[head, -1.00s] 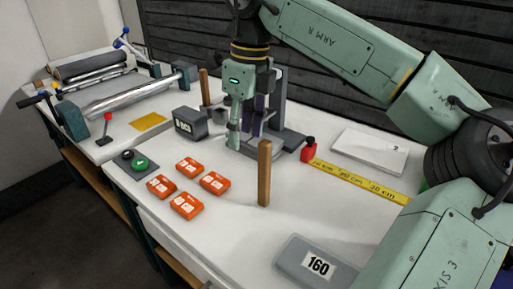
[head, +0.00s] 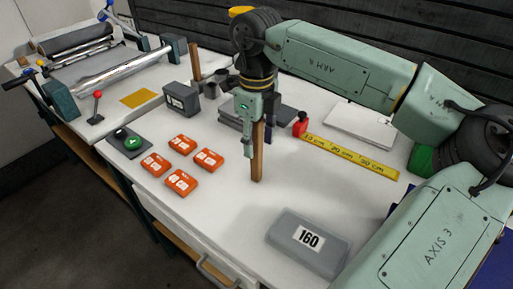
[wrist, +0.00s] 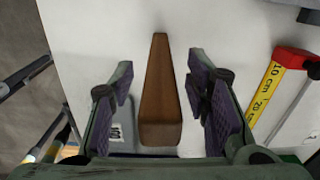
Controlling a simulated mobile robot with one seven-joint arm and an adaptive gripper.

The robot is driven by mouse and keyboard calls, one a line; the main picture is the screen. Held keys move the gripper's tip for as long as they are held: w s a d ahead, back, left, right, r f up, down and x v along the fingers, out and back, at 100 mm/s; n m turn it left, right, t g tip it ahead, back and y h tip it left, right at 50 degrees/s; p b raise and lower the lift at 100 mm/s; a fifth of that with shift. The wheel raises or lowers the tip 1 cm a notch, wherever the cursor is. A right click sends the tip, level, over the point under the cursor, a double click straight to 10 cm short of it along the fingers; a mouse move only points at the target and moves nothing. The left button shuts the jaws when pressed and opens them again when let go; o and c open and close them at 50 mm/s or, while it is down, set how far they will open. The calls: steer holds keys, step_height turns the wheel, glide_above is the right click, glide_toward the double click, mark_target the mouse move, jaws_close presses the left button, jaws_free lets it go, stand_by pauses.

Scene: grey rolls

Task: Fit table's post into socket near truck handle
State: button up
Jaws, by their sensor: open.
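The wooden post (head: 257,160) stands upright on the white table (head: 215,215). My gripper (head: 258,122) is over its upper part, pointing down. In the wrist view the post (wrist: 160,95) lies between my two open fingers, with a gap on each side. A second upright wooden post (head: 195,62) stands farther back on the left. Small dark round parts (head: 210,89) sit beside it; I cannot tell whether one is a socket. I cannot make out a truck handle for certain.
Several orange packs (head: 181,182) lie left of the post, near a green-button box (head: 131,143). A yellow ruler strip (head: 350,158) and red object (head: 300,124) are on the right.

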steer(key=shift+f, duration=0.25)
steer(key=shift+c, duration=0.5)
jaws_close()
